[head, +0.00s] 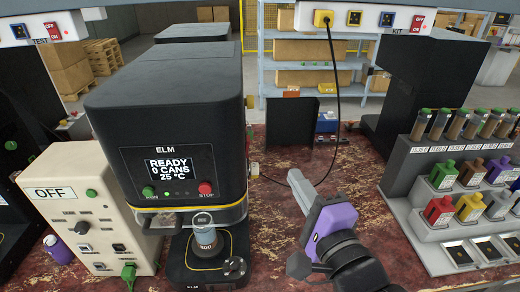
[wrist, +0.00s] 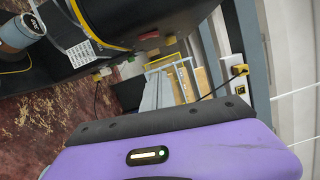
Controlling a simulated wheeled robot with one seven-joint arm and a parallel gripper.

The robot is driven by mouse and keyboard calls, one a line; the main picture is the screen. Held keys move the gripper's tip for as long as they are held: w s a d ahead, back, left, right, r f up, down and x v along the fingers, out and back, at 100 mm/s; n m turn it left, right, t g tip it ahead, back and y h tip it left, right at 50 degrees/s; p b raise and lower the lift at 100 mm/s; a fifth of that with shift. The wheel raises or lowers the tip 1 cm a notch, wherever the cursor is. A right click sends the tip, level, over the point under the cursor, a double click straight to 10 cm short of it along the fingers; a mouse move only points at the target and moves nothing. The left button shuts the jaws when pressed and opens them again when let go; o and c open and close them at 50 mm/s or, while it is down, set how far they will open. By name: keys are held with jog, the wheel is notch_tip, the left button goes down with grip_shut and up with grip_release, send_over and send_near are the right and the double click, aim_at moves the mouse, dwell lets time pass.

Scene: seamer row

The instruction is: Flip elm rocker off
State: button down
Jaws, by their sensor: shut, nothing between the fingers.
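The black ELM machine (head: 170,115) stands left of centre, its screen reading READY, 0 CANS, 25 °C. A green RUN button (head: 148,191) and a red STOP button (head: 205,188) are on its front. I cannot make out a rocker marked ELM in the head view; the machine's right side is steeply foreshortened. In the wrist view a small red part (wrist: 148,36) shows on the machine's dark side, too small to identify. My gripper (head: 296,180) is shut and empty, right of the machine and apart from it, above the table.
A can (head: 204,233) stands at the machine's front. A cream box marked OFF (head: 78,205) is at left. A rack of vials and colored bottles (head: 450,185) is at right. A black cable (head: 337,100) hangs behind my gripper. Red-brown tabletop (head: 270,225) is clear between machine and gripper.

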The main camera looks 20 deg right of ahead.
aim_at(248, 147)
jog(key=shift+w, duration=0.1)
jog(key=w+a, duration=0.3)
jog(key=w, duration=0.8)
jog(key=shift+r+b, duration=0.4)
jog(key=shift+b, duration=0.05)
jog(key=shift+a, duration=0.15)
